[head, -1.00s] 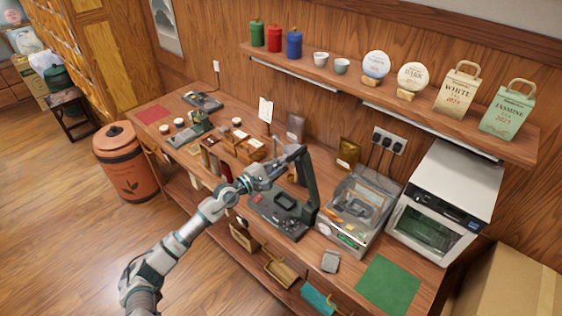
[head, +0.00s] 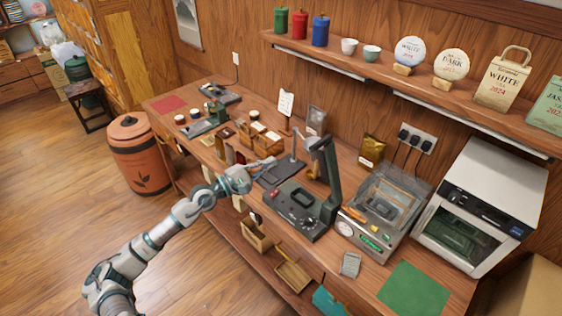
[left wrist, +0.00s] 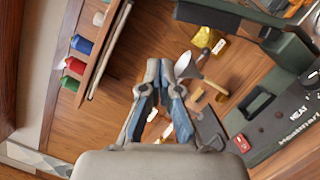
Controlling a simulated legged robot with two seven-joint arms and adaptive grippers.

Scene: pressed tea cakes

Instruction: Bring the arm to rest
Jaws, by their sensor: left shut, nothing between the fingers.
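My left arm comes in from the lower left in the head view. Its gripper (head: 268,163) is over the front part of the wooden workbench, left of the dark press machine (head: 300,210). In the left wrist view the fingers of the left gripper (left wrist: 163,70) are together with nothing between them. My right gripper is in neither view.
The workbench holds wooden boxes (head: 257,133), a clear-lidded machine (head: 380,215), a white oven (head: 480,205) and a green mat (head: 413,288). A wall shelf (head: 400,75) carries canisters, cups and tea packages. A terracotta bin (head: 138,155) stands left; the floor in front is open.

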